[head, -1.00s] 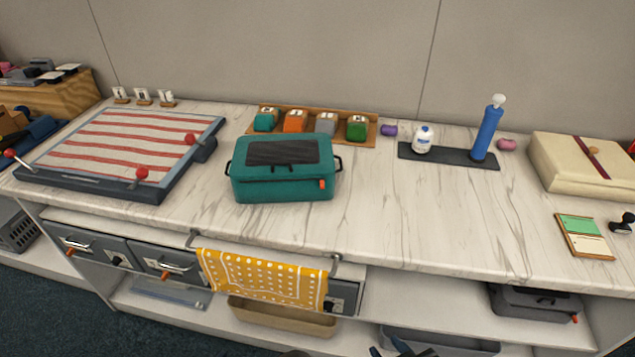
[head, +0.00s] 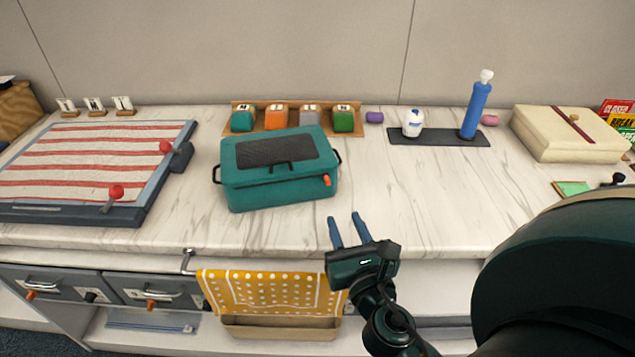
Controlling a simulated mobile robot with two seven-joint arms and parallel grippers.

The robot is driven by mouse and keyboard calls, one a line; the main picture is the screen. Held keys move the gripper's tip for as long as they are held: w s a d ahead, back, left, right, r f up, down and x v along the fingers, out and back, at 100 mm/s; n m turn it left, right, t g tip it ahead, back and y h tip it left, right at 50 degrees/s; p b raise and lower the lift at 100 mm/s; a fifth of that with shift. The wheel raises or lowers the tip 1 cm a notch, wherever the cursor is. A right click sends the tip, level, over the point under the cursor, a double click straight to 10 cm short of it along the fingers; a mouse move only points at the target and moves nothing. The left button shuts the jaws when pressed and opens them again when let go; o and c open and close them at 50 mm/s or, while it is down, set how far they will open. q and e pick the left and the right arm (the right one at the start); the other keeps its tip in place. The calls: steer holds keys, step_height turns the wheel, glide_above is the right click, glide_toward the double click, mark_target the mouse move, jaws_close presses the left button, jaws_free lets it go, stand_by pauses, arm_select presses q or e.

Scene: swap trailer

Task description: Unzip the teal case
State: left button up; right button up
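The teal case (head: 240,188) sits closed on the marble counter, left of the middle in the head view. It has a dark mesh panel and a dark handle on its lid, and dark loops at both ends. An orange zipper pull (head: 327,181) shows at the right end of its front. My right gripper (head: 346,230) is just in front of the case, to its lower right, near the counter's front edge. Its two blue fingers are spread with nothing between them, and it is apart from the case. My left gripper is not in view.
A yellow dotted towel (head: 270,293) hangs from a rail below the counter edge. A striped board with red knobs (head: 90,165) lies left. Coloured blocks (head: 277,117) stand behind the case. A bottle and blue pump (head: 475,110) stand on a dark mat.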

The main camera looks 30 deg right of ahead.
mark_target(329, 183)
steer(key=p+x, duration=0.2)
steer(key=x, duration=0.9)
steer(key=shift+w+d, duration=0.15)
steer(key=shift+w, duration=0.2)
jaws_close()
